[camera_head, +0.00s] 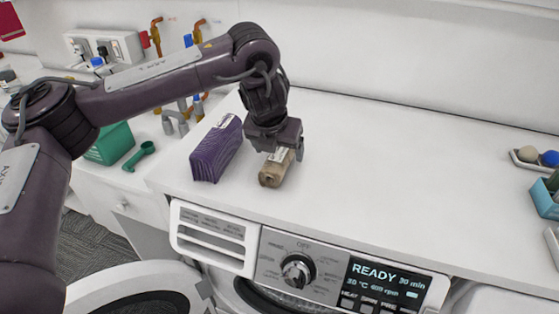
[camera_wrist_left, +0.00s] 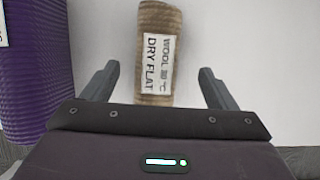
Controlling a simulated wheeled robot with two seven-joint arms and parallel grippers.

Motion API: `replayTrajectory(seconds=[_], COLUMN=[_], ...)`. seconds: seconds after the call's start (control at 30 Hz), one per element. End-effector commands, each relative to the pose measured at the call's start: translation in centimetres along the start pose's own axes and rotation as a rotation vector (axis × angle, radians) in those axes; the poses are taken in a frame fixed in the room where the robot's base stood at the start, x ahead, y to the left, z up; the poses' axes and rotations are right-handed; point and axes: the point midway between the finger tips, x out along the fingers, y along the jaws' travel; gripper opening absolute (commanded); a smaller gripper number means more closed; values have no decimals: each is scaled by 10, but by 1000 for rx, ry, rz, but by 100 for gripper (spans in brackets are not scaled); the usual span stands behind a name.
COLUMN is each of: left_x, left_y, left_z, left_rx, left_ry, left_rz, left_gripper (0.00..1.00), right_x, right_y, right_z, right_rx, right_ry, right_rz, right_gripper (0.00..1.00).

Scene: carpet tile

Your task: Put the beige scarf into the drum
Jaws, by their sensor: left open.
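The beige scarf (camera_head: 272,172) is a brown-beige roll lying on the white worktop above the washing machine. In the left wrist view the scarf (camera_wrist_left: 158,28) carries a white label reading "WOOL 30 °C DRY FLAT". My left gripper (camera_head: 279,152) is right over it, and in the wrist view its fingers (camera_wrist_left: 156,85) are apart, one on each side of the roll. The drum is inside the washing machine; the round door (camera_head: 135,285) stands open at the lower left, and the drum's inside is mostly out of the frame. My right gripper is not in view.
A purple folded cloth (camera_head: 216,150) lies just left of the scarf. The detergent drawer (camera_head: 213,238) and the control panel (camera_head: 345,275), showing "READY", face front. A green box (camera_head: 108,145) and green scoop (camera_head: 139,156) sit left.

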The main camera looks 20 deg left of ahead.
Motion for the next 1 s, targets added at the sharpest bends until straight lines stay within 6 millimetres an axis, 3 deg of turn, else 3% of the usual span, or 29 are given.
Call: replayTrajectory(seconds=[0.33,0.67,1.0], left_x=[43,51,51], left_y=[4,3,3], left_z=[-1,-1,-1], left_rx=[0,0,0], left_ry=[3,0,0], left_rz=[1,0,0], left_gripper=[80,79,34], right_x=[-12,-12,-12], right_y=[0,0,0], right_z=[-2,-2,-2], right_rx=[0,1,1], right_ry=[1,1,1], right_rz=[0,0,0], right_gripper=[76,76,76])
